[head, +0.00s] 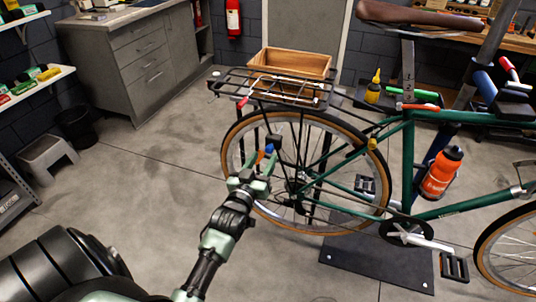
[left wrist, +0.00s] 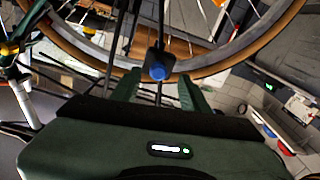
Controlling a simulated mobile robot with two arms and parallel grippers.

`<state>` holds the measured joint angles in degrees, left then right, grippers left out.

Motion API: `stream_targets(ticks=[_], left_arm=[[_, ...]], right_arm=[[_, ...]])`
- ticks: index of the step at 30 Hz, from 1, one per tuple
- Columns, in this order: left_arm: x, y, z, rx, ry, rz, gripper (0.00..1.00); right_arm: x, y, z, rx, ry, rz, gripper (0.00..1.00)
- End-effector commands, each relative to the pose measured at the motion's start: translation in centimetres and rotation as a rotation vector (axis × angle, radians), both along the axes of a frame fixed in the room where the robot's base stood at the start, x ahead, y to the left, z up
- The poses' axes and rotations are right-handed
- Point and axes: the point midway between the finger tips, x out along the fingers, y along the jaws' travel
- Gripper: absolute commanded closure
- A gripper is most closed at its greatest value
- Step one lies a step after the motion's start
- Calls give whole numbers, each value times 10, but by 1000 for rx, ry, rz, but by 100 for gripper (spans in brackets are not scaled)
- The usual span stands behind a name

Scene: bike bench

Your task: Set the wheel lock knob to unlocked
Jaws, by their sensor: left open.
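The wheel lock knob (head: 269,148) is a small blue knob on a black lock body (head: 274,141) beside the rear wheel (head: 232,133) of the green bike. It also shows in the left wrist view as a blue knob (left wrist: 158,74) below its black lock body (left wrist: 157,55). My left gripper (head: 264,158) is open right at the knob. In the left wrist view, the two green fingers of the left gripper (left wrist: 161,82) stand on either side of the knob, with visible gaps. I cannot tell the knob's setting. My right gripper is not in view.
A rear rack (head: 277,86) and wooden crate (head: 296,62) sit above the wheel. Spokes, pedals and the green frame (head: 408,150) are close on the right. A grey stand plate (head: 378,264) lies below. The floor at left is clear, with a step stool (head: 47,157) further off.

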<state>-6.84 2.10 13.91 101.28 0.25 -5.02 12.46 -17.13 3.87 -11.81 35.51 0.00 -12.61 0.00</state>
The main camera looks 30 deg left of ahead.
Motion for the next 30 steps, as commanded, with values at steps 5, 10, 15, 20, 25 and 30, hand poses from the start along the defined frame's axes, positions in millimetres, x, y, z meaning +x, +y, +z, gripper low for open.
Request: stream_targets(ticks=[5, 10, 15, 20, 25, 30], left_arm=[[26, 6, 0, -1, 0, -1, 55], [36, 8, 0, 0, 1, -1, 55], [38, 8, -1, 0, 2, -1, 55], [37, 8, -1, 0, 2, -1, 74], [37, 8, -1, 0, 2, -1, 100], [37, 8, -1, 0, 2, -1, 100]], right_arm=[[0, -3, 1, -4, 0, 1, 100], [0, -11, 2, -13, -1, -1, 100], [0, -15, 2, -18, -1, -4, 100], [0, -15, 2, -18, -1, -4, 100], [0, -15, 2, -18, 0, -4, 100], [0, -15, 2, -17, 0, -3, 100]])
